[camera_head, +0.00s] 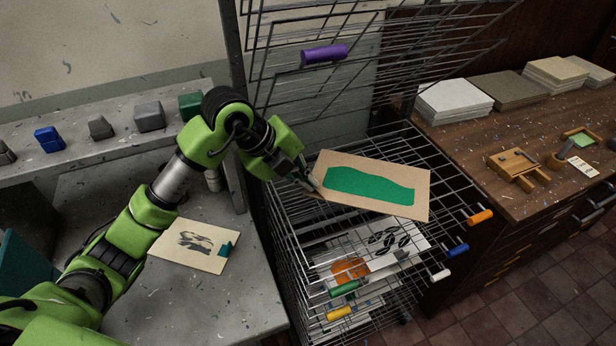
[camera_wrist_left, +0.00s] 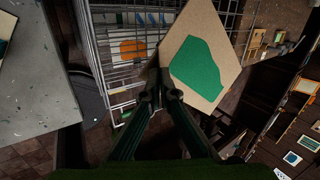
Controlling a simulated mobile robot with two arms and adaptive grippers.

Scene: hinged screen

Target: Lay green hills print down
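The green hills print (camera_head: 372,187) is a tan sheet with a green hill shape. My left gripper (camera_head: 312,183) is shut on its left edge and holds it above the wire shelves of the drying rack (camera_head: 405,151). In the left wrist view the print (camera_wrist_left: 204,58) reaches out beyond the fingertips (camera_wrist_left: 160,88). I cannot tell how far it is above the top lowered shelf. My right gripper is in neither view.
Lower shelves hold an orange print (camera_head: 350,268) and a black-and-white print (camera_head: 388,240). Raised shelves with a purple tab (camera_head: 324,54) stand behind. Another print (camera_head: 194,245) lies on the grey bench at left. A wooden counter (camera_head: 500,130) with paper stacks is at right.

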